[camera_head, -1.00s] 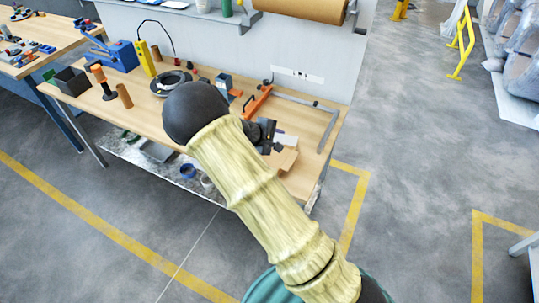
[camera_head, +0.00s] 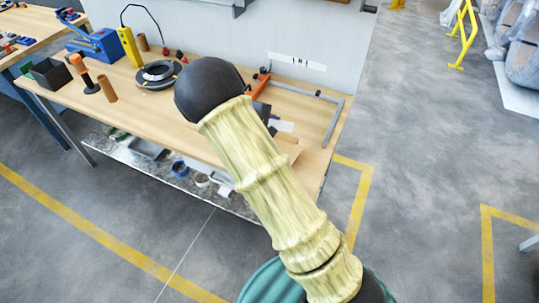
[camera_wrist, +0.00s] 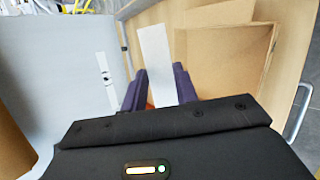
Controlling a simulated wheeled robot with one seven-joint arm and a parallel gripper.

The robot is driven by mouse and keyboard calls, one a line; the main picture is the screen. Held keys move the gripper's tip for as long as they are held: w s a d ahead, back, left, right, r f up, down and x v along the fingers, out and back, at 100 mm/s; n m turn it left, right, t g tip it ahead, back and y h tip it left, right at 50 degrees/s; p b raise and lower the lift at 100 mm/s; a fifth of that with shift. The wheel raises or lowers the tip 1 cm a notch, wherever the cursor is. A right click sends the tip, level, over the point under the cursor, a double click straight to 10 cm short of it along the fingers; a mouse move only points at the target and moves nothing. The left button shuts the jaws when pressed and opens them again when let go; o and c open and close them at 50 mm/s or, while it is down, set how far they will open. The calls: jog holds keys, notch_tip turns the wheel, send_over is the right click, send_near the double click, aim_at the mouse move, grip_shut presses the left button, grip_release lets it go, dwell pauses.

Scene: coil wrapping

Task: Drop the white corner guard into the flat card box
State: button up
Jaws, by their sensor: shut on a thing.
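The white corner guard (camera_wrist: 156,62) stands out between the two dark purple fingers of my gripper (camera_wrist: 159,88) in the wrist view. My gripper is shut on it. The flat card box (camera_wrist: 232,14) is brown and open, just right of the guard in the wrist view. I cannot tell the height of the guard over the box. In the head view my forearm hides most of my gripper. A bit of white (camera_head: 281,125) shows beside the arm, and part of the box (camera_head: 288,146) shows at the table's front edge.
A grey panel (camera_head: 295,35) stands behind.

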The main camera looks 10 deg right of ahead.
notch_tip(320, 180, down, 6)
jog(key=b, duration=0.3)
dwell(0.4)
jog(key=o, duration=1)
jog(key=b+v, duration=0.2)
jog(key=v, duration=1.5)
jog(key=shift+s+a+r+b, duration=0.1)
jog(key=shift+a+b, duration=0.05)
jog(key=shift+b, duration=0.25)
